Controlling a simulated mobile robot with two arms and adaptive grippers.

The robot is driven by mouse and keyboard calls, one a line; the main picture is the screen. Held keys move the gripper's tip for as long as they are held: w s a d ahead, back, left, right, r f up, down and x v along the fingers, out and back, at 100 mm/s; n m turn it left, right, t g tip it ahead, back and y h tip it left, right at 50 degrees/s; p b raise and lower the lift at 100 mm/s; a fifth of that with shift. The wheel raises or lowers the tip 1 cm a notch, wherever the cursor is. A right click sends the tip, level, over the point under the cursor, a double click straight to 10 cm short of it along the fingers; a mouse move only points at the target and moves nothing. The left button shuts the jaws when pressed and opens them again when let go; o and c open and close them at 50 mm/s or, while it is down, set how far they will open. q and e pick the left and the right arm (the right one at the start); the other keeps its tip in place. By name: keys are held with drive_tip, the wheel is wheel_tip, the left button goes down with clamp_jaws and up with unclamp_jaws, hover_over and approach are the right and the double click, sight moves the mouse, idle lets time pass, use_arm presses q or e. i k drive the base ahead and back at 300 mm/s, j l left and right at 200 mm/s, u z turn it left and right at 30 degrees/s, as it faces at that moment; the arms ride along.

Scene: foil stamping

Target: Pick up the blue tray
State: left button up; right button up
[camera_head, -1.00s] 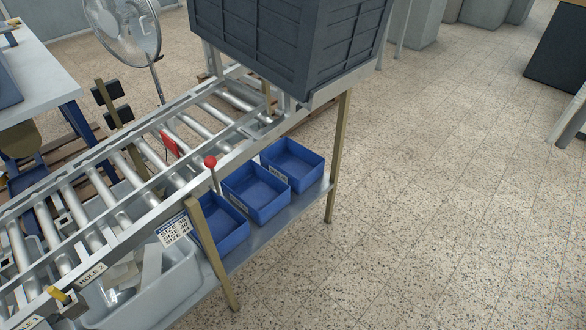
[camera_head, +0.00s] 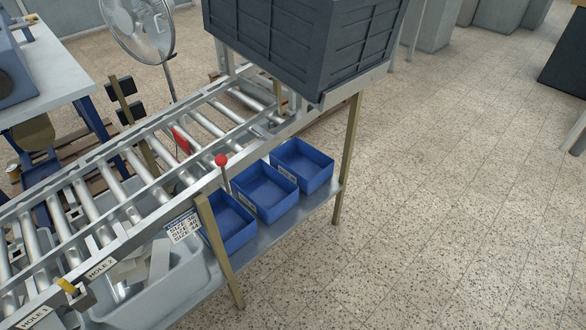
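Three blue trays stand in a row on the metal shelf below the roller conveyor. The far tray (camera_head: 302,168) is at the right end, the middle tray (camera_head: 265,191) is next to it, and the near tray (camera_head: 234,225) is partly hidden by a table leg. All three look empty inside. Small white labels show on the sides of the far and middle trays. Neither of my grippers is in view.
The roller conveyor (camera_head: 151,164) runs above the shelf (camera_head: 285,237), with a red-knobbed lever (camera_head: 221,160) on its front rail. A large dark crate (camera_head: 300,45) stands at its far end. A grey bin (camera_head: 150,300) holds pale parts. Open floor lies right.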

sight(309, 167)
drive_tip(key=i+l+u, duration=0.2)
drive_tip(key=u, duration=0.25)
drive_tip(key=i+l+u, duration=0.2)
drive_tip(key=u, duration=0.3)
